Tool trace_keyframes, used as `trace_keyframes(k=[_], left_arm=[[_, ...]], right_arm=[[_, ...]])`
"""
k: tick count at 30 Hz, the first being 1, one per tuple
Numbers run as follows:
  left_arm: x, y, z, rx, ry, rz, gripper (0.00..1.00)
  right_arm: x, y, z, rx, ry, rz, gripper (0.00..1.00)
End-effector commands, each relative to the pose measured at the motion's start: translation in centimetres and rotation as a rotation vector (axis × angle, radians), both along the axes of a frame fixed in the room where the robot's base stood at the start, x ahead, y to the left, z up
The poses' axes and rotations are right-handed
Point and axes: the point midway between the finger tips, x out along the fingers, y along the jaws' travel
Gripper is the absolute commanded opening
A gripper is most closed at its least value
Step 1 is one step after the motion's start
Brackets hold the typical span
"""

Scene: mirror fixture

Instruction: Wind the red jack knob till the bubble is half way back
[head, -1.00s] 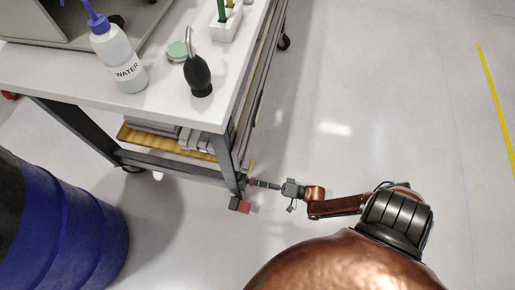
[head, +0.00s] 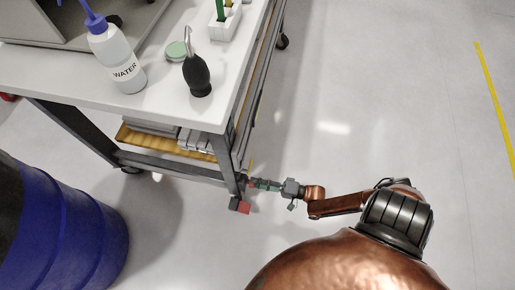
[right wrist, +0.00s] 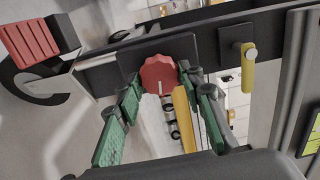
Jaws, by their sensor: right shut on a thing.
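The red jack knob (right wrist: 159,74) is a lobed disc with a pale line on its face, in front of a dark plate on the table frame. My right gripper (right wrist: 161,84) is shut on it, one green-padded finger at each side. In the head view my right gripper (head: 259,184) reaches the table's near right leg from the right and the knob is too small to make out clearly. A yellow-green patch (right wrist: 312,140) shows at the right edge of the wrist view; I cannot make out a bubble. My left gripper is not in view.
A white-topped table (head: 140,98) carries a water bottle (head: 122,65), a black blower bulb (head: 197,76) and a green-lidded tin. A yellow handle (right wrist: 248,70) sits right of the knob, a red block (right wrist: 28,40) at left. A blue drum (head: 70,230) stands at left; the floor at right is clear.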

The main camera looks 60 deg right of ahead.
Motion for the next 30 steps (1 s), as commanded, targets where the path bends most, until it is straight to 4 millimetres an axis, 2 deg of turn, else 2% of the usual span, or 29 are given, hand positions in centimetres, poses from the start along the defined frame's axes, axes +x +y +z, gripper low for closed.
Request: trace_keyframes(k=[2,3,10,20,25,30], left_arm=[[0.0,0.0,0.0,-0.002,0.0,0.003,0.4],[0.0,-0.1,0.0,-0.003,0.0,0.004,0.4],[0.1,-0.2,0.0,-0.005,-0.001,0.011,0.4],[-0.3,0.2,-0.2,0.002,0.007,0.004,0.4],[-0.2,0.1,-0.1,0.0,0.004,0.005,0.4],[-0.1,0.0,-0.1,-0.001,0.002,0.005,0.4]], right_arm=[[0.1,-0.4,0.0,-0.002,0.0,-0.005,0.11],[0.1,-0.4,0.0,-0.002,0.0,-0.005,0.37],[0.1,-0.2,0.0,-0.002,0.0,-0.003,0.52],[-0.3,-0.2,0.0,-0.001,0.001,-0.001,0.53],[-2.3,-1.0,-0.1,-0.002,0.002,-0.001,0.53],[-5.6,-2.5,-0.1,-0.003,0.004,-0.002,0.53]])
